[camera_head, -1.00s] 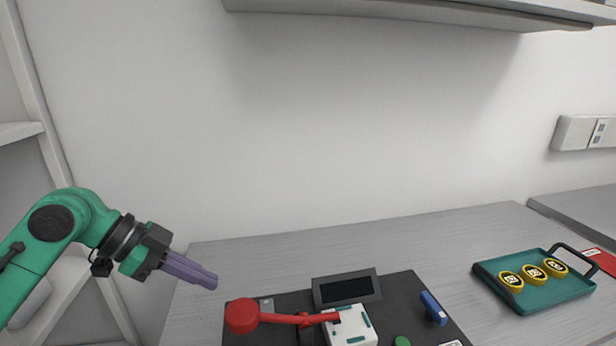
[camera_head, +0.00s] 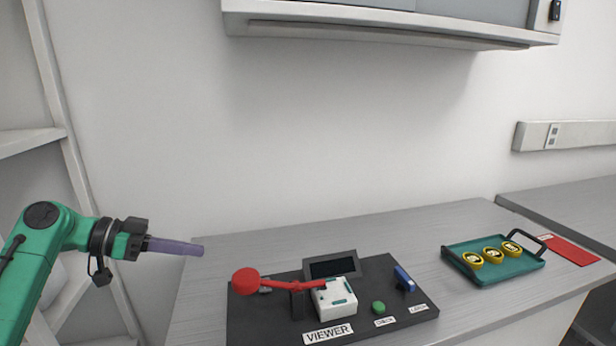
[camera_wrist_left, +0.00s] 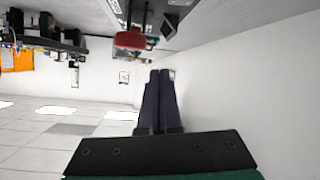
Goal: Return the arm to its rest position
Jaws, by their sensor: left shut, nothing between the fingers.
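My left gripper (camera_head: 198,249) has long purple fingers, shut with nothing between them, at the end of my green arm. It is in the air at the left edge of the bench, left of the red arm of the viewer device and higher in the picture than its red disc. In the left wrist view the two fingers (camera_wrist_left: 158,100) lie side by side, with a red object (camera_wrist_left: 130,40) beyond their tips. My right gripper is not in view.
The viewer (camera_head: 240,322) has a black base, white block (camera_head: 335,300), red arm (camera_head: 290,284), dark screen (camera_head: 332,267), green button (camera_head: 378,307) and blue lever (camera_head: 404,279). A teal tray (camera_head: 500,272) holds three yellow discs. A red mat (camera_head: 572,250) lies right. A cabinet (camera_head: 390,30) hangs above.

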